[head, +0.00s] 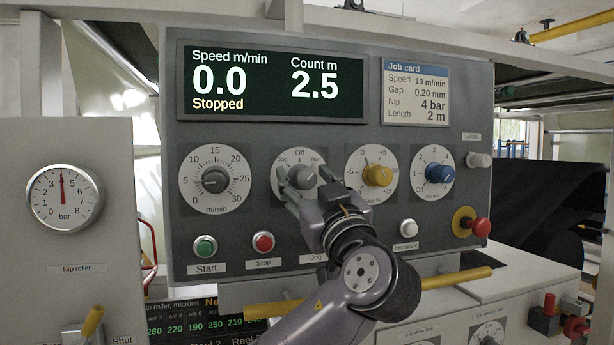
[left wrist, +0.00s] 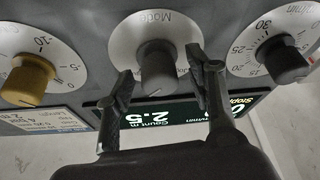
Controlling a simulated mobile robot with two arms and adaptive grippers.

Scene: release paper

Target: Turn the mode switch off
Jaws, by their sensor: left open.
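The mode switch is a dark grey knob (head: 302,177) on a round white dial marked Jog, Off and Run, on the grey control panel (head: 430,232). My left gripper (head: 298,180) reaches up to it from below and hides part of the dial. In the left wrist view the picture is upside down, and the mode knob (left wrist: 157,66) lies between the two open fingers of the left gripper (left wrist: 160,72). Gaps show on both sides of the knob. Which mark its pointer faces is hard to tell. My right gripper is not in view.
The speed knob (head: 214,180) is left of the mode switch, with yellow (head: 377,174) and blue (head: 440,174) knobs to the right. Below are green Start (head: 205,246) and red Stop (head: 263,242) buttons. A red emergency button (head: 480,227) is far right. The display (head: 272,84) reads Stopped.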

